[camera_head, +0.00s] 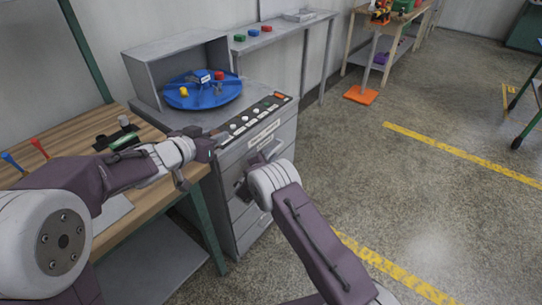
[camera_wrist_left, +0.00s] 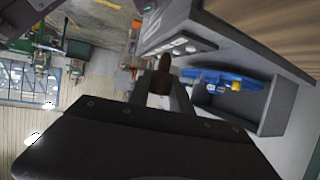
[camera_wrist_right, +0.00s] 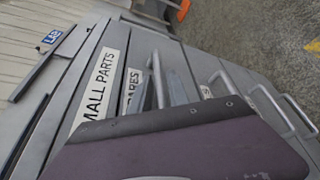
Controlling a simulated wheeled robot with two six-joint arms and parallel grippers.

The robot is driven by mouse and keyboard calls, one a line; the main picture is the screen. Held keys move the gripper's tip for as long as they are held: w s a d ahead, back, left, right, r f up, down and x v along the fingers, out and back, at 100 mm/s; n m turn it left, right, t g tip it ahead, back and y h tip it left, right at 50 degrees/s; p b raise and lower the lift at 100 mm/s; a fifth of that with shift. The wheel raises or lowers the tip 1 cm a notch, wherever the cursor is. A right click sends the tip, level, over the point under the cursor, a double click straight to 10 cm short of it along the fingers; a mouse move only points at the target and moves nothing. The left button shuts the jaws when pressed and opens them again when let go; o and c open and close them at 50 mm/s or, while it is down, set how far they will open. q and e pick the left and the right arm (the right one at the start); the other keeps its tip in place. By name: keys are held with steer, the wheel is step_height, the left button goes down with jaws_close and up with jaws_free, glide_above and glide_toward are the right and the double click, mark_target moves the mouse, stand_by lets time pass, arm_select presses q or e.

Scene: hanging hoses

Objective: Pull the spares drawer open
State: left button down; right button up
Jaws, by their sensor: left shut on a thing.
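The grey drawer cabinet (camera_head: 285,140) stands right of the wooden bench. In the right wrist view the SPARES label (camera_wrist_right: 130,90) is partly hidden, beside the SMALL PARTS label (camera_wrist_right: 101,84). A bar handle (camera_wrist_right: 157,78) is at the spares drawer front, which looks closed. My right gripper (camera_wrist_right: 163,90) is at this handle, its fingers on either side; whether they grip it is unclear. In the head view my right wrist covers much of the drawer fronts. My left gripper (camera_wrist_left: 160,92) is shut on a brown, rod-like thing (camera_wrist_left: 161,78), near the cabinet's top left corner.
A blue turntable (camera_head: 207,101) with coloured blocks sits on the cabinet under a grey hood (camera_head: 150,72). A panel with knobs (camera_head: 252,113) runs along the top front edge. More handles (camera_wrist_right: 268,105) lie below. The floor to the right is open.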

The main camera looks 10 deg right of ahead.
steer(key=shift+w+d, duration=0.2)
steer(key=shift+w, duration=0.1)
jaws_close()
stand_by(1.3)
